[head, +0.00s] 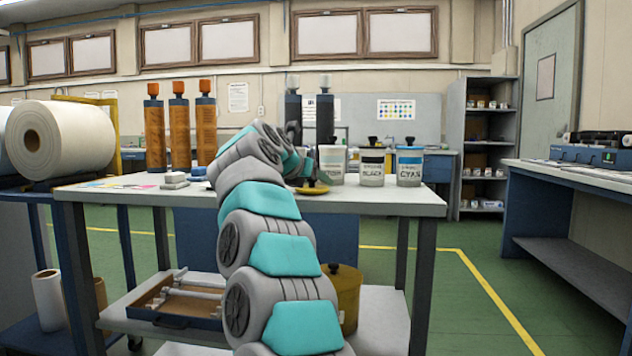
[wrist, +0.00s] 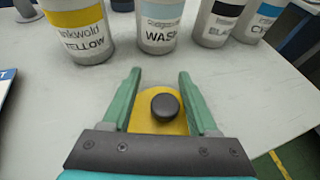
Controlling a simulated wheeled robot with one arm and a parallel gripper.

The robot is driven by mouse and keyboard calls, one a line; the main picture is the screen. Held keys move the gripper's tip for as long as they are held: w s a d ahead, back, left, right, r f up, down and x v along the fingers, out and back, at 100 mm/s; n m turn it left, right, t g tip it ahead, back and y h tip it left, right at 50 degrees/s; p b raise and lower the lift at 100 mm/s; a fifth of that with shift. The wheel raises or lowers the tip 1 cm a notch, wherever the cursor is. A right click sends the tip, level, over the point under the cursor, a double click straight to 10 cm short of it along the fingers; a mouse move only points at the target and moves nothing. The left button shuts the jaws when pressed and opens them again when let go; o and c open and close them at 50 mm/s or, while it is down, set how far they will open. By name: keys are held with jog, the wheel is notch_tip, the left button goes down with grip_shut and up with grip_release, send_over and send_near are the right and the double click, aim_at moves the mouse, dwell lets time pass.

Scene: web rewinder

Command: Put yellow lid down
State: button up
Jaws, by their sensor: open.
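The yellow lid (wrist: 146,119) is a flat disc with a black knob (wrist: 165,107). It appears to lie flat on the grey tabletop, and its edge also shows in the head view (head: 313,189). My gripper (wrist: 160,74) is open, with its green fingers on either side of the knob and a gap on both sides. In the head view my gripper (head: 304,165) is low over the table and partly hidden by my arm. The white pot with the yellow label (wrist: 80,32) stands ahead at the left in the wrist view.
A wash pot (wrist: 160,28), a black-ink pot (head: 371,166) and a cyan-ink pot (head: 409,167) stand in a row beyond the lid. Orange cartridges (head: 179,130) stand at the back left. The tabletop (head: 415,199) is bare at the front right.

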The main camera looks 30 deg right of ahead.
jog(key=v, duration=1.1)
jog(key=shift+s+a+r, duration=0.15)
jog(key=shift+a, duration=0.2)
